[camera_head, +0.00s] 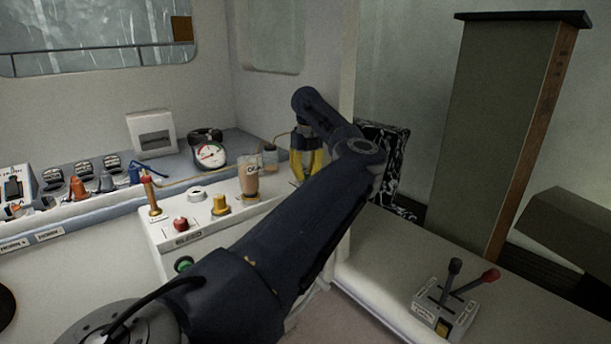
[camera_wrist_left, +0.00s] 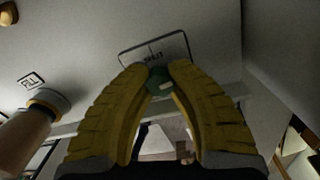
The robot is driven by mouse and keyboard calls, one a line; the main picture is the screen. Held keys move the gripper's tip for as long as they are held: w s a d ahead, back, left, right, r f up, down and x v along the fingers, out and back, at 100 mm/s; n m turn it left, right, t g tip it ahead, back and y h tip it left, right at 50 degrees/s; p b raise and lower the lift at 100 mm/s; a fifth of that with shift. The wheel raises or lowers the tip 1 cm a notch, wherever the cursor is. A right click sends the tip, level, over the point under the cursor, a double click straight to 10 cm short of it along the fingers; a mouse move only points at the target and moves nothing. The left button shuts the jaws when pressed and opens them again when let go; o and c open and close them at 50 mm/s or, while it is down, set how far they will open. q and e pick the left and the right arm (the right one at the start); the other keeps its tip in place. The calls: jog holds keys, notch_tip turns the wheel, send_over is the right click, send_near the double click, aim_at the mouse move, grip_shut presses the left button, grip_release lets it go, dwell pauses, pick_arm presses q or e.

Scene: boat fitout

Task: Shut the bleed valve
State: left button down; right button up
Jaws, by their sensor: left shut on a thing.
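My left gripper (camera_head: 306,168) has yellow fingers and reaches down at the right end of the white console (camera_head: 205,230). In the left wrist view my left gripper (camera_wrist_left: 160,80) is shut on a small green knob (camera_wrist_left: 160,84), which appears to be the bleed valve. A dark-outlined label (camera_wrist_left: 154,50) lies just beyond the fingertips; its blurred word seems to read SHUT. In the head view the knob is hidden behind the fingers and arm. My right gripper is not in view.
A brown-filled cup (camera_head: 248,180) stands left of the gripper, with a small jar (camera_head: 270,158) and thin tube behind. A throttle box (camera_head: 443,308) stands at lower right.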

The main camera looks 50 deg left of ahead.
pick_arm(q)
jog(key=n, duration=0.4)
jog(key=shift+a+n, duration=0.1)
jog(key=shift+n, duration=0.2)
jog(key=n, duration=0.3)
jog(key=shift+s+n, duration=0.15)
jog(key=shift+n, duration=0.15)
jog(key=n, duration=0.4)
jog(key=shift+s, duration=0.1)
jog(key=shift+s+f+n+h, duration=0.1)
jog(key=shift+n+h, duration=0.2)
jog(key=shift+n, duration=1.8)
jog(key=c, duration=1.4)
grip_release()
jog(key=shift+s+a+n, duration=0.2)
jog(key=shift+s+n, duration=0.05)
jog(key=shift+n, duration=0.05)
jog(key=shift+o, duration=1.1)
jog(key=shift+w+d, duration=0.1)
jog(key=shift+o, duration=0.2)
jog(key=shift+w+d, duration=0.1)
jog(key=shift+w, duration=0.05)
